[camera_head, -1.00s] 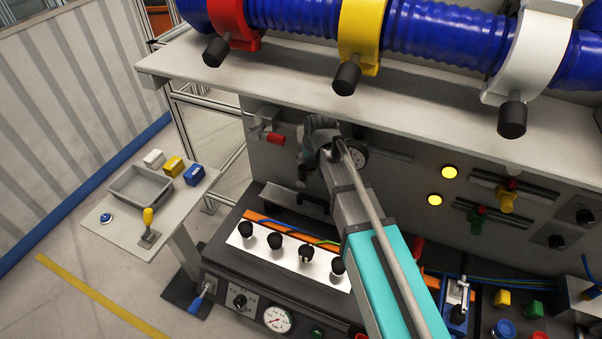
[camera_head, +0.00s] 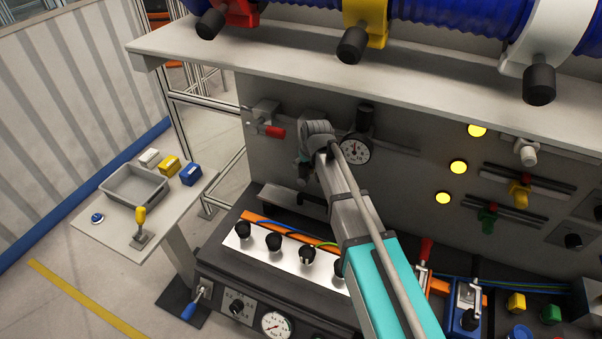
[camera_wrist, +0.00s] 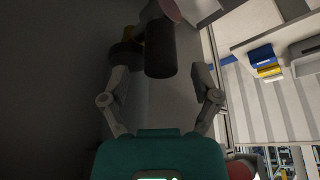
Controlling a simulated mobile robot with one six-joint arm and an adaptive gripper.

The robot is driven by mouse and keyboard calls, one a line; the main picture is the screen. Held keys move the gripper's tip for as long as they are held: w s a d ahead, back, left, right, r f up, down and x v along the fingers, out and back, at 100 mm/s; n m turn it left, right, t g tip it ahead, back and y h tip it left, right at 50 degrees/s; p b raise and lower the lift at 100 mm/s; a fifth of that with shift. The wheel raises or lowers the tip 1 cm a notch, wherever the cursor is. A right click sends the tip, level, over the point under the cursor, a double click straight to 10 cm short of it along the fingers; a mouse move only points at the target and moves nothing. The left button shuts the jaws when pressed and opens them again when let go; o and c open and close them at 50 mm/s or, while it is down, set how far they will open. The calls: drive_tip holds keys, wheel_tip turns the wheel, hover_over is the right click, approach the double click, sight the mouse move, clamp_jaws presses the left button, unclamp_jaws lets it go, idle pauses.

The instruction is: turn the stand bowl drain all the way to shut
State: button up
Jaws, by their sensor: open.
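My gripper (camera_head: 312,150) is at the upright panel, just left of the round gauge (camera_head: 355,150). In the wrist view its fingers (camera_wrist: 163,85) are spread apart, with nothing gripped. A dark cylinder (camera_wrist: 160,52) lies beyond and between them, with a brass-coloured part (camera_wrist: 131,32) at its left and a pinkish-red part (camera_wrist: 169,9) at the top edge. I cannot tell for certain which part is the stand bowl drain. In the head view my gripper and wrist hide what is directly in front of them.
A red-handled valve (camera_head: 270,130) sticks out left of my gripper. A shelf (camera_head: 300,75) overhangs above, with black-knobbed clamps. Black knobs on a white plate (camera_head: 290,262) stand below. A side table (camera_head: 95,228) with a grey tray (camera_head: 135,186) is at left.

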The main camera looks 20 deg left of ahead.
sight(303, 174)
drive_tip(key=shift+b+x, duration=1.9)
drive_tip(key=shift+x, duration=0.45)
clamp_jaws()
